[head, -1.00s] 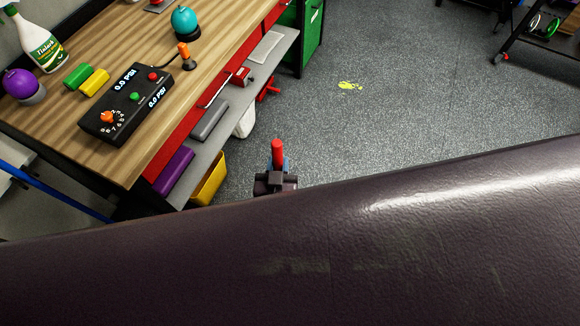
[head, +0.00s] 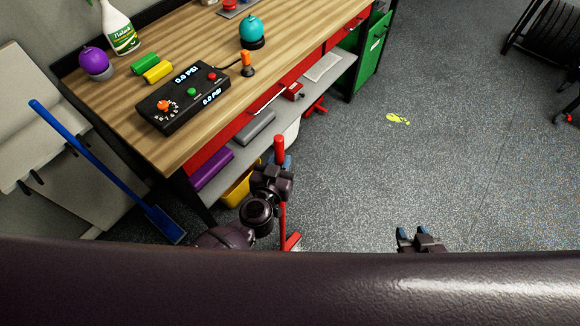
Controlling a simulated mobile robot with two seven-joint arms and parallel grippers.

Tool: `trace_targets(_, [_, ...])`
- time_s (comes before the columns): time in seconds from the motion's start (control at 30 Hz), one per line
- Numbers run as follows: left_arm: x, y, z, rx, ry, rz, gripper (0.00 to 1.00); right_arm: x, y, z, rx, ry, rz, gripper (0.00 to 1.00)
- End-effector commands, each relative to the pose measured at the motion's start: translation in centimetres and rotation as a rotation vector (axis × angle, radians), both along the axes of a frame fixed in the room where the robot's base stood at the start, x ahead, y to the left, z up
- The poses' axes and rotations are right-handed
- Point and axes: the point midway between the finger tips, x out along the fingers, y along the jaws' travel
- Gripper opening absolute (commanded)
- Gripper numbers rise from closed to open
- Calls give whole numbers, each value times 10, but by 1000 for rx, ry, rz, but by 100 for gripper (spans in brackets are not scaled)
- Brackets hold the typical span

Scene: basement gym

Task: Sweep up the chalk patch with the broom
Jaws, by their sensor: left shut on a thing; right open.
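The chalk patch (head: 397,119) is a small yellow smear on the grey speckled floor, right of the workbench. My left gripper (head: 279,165) is shut on an upright red handle, which I take to be the broom (head: 280,148). Its top sticks up above the gripper, and a red lower part shows near the floor below. The middle of the broom is partly hidden by my arm. The broom is apart from the patch, nearer to me and to the left. My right gripper (head: 418,236) is open and empty, low in the view, above the floor.
A wooden workbench (head: 150,75) with a pressure control box (head: 184,100) stands at left, with a grey lower shelf and a yellow bin (head: 236,189). A blue long-handled tool (head: 90,150) leans at far left. A dark rack (head: 545,35) stands top right. The floor between is clear.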

Motion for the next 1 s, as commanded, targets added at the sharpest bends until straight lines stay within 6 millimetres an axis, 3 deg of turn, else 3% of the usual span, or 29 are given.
trace_targets(1.0, [64,87,2,0,-4,0,0,0,0,0,0,0,0,43])
